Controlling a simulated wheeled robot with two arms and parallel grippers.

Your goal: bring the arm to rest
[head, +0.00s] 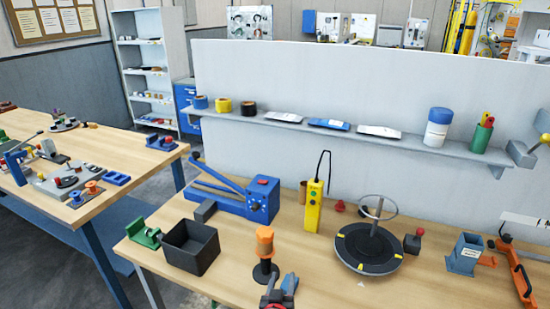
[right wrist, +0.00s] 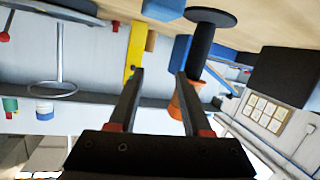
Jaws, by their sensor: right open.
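My right gripper (head: 279,290) shows at the bottom edge of the head view, just in front of the workbench's orange-and-black spool stand (head: 265,248). In the right wrist view my right gripper (right wrist: 158,78) has its two fingers spread, with nothing between them. That view looks upside down across the bench. The orange part (right wrist: 178,106) shows partly behind one finger. My left gripper is in neither view.
The bench (head: 335,285) holds a black bin (head: 191,247), a blue lever machine (head: 263,199), a yellow control box (head: 314,206), a round turntable (head: 368,249) and a blue-grey holder (head: 465,255). A shelf (head: 345,131) runs along the panel behind.

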